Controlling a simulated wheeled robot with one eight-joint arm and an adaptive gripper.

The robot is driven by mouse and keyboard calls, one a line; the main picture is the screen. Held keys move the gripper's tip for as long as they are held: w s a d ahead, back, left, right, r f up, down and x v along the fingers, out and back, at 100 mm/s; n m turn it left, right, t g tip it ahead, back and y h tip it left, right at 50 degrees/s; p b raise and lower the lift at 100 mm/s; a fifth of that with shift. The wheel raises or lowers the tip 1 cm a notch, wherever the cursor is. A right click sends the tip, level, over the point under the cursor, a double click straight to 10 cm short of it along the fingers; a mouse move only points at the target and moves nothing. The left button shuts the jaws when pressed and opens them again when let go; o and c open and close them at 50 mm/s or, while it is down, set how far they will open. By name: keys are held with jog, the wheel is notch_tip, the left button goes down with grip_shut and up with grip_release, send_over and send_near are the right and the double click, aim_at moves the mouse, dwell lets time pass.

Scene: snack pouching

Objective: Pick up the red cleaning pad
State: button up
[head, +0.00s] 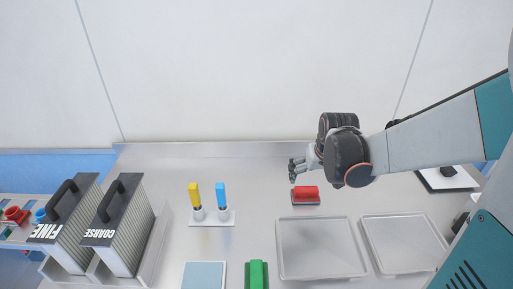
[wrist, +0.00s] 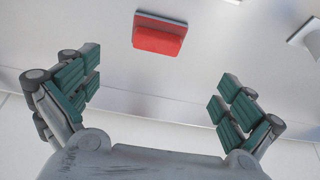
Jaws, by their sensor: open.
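The red cleaning pad (head: 306,192) lies on the grey counter, right of centre in the head view, with a dark base under its red top. In the wrist view the red pad (wrist: 159,36) is at the top, ahead of the fingers and centred between them. My gripper (head: 293,170) is just above and left of the pad in the head view, apart from it. In the wrist view my gripper (wrist: 160,100) has its two green-padded fingers spread wide with nothing between them.
Two clear trays (head: 321,275) (head: 404,270) stand in front of the pad. A white stand (head: 212,223) holds a yellow and a blue tool. Graters marked FINE (head: 64,225) and COARSE (head: 118,225) stand left. A green object (head: 257,275) is at the front edge. The wall is behind.

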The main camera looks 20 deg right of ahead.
aim_at(307, 189)
jog(key=b+x, duration=0.2)
jog(key=x, duration=0.6)
jog(key=shift+d+b, duration=0.2)
jog(key=shift+b, duration=0.15)
jog(key=shift+w+b+x, duration=0.2)
jog(key=shift+b+x, duration=1.2)
jog(key=shift+x, duration=1.6)
jog(key=shift+d+r, duration=0.1)
jog(key=shift+r, duration=0.05)
jog(key=shift+c, duration=0.6)
jog(key=c, duration=1)
notch_tip(307, 189, up, 20)
jog(key=p, duration=0.7)
